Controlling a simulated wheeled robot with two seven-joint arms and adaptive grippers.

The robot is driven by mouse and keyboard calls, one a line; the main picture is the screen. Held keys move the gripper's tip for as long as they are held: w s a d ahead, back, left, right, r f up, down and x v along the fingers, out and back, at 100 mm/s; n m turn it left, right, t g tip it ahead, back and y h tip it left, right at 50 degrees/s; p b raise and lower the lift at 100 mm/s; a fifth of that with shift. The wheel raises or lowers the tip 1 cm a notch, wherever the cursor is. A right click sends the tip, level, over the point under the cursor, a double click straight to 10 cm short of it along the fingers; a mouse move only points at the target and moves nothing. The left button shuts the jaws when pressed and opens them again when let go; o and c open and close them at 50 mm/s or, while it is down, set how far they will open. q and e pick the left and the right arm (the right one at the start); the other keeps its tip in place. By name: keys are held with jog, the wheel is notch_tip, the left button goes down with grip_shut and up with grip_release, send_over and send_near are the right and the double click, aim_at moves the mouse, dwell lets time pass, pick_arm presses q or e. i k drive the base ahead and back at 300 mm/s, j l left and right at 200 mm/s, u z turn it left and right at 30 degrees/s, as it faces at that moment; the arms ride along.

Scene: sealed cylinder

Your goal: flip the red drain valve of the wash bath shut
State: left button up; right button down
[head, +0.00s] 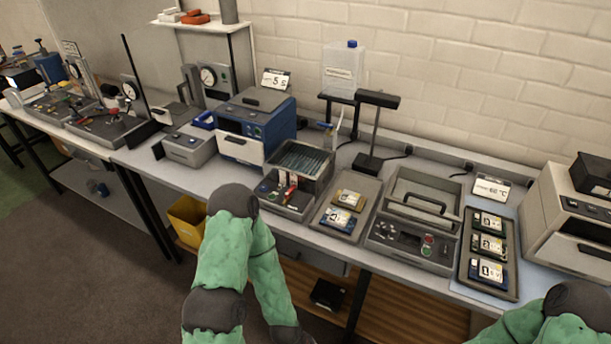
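The wash bath appears to be the grey open-topped unit (328,170) at mid-bench, with a dark ribbed inside. Small red parts (292,180) show at its front, one of them upright next to something white. I take these for the drain valve, but they are too small to tell its handle position. My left arm, in a green sleeve, rises in front of the bench, then bends down; its gripper is out of view below. My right arm shows only at the bottom right corner, and its gripper is out of view.
A blue box-shaped machine (256,127) stands left of the bath. Trays with boards (343,212) and a grey lidded unit (413,232) stand to its right. A clear jug (343,68) stands on a raised stand behind. A yellow bin (187,222) is below the bench.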

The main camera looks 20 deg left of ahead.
aim_at(291, 190)
jog(key=i+j, duration=0.1)
jog(key=j, duration=0.25)
jog(key=i+j, duration=0.15)
jog(key=j, duration=0.25)
jog(key=i+j+z, duration=0.1)
jog(key=j, duration=0.25)
jog(key=i+j, duration=0.1)
jog(key=j, duration=0.3)
jog(key=i+j, duration=0.1)
jog(key=j, duration=0.25)
